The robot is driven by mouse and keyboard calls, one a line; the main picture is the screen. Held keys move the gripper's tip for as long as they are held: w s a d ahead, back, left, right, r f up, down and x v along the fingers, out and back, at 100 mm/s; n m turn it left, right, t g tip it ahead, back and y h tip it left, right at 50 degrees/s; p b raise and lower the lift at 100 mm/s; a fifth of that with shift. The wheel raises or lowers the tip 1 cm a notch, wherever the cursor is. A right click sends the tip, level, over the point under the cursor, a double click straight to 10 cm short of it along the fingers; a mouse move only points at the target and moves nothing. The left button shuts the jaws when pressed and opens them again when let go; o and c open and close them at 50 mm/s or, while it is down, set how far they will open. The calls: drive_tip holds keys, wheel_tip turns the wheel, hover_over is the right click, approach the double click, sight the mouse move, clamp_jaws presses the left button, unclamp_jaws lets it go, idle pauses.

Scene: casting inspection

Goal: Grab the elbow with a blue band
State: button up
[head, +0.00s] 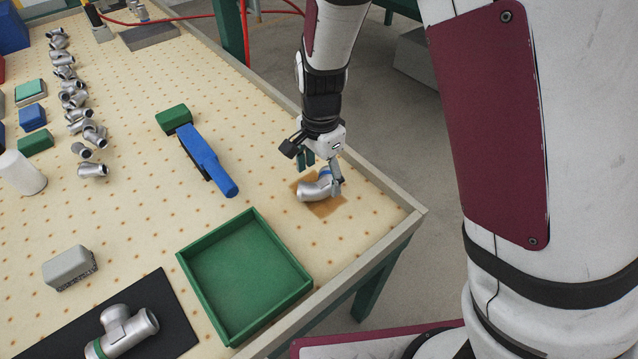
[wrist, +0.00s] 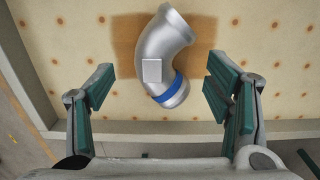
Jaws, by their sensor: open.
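The elbow (head: 314,190) is a grey metal pipe bend with a blue band near one end. It lies on a brown patch (head: 327,207) of the table near the right edge. In the wrist view the elbow (wrist: 160,55) lies ahead, its blue band (wrist: 167,90) at the end closer to me and a pale square on its side. My gripper (head: 322,170) is above the elbow, pointing down. In the wrist view my gripper (wrist: 160,92) is open, with green finger pads on either side of the banded end. No contact shows.
A green tray (head: 183,258) stands empty near the front edge. A blue and green tool (head: 205,158) lies to the left. A black mat (head: 172,318) bears a tee fitting (head: 122,330) with a green band. Several grey fittings (head: 75,98) line the far left. A grey block (head: 69,267) stands front left.

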sight(320, 179)
wheel_tip(320, 179, down, 4)
drive_tip(key=shift+w+r, duration=0.1)
drive_tip(key=shift+r, duration=0.15)
drive_tip(key=c, duration=1.7)
drive_tip(key=shift+r, duration=0.1)
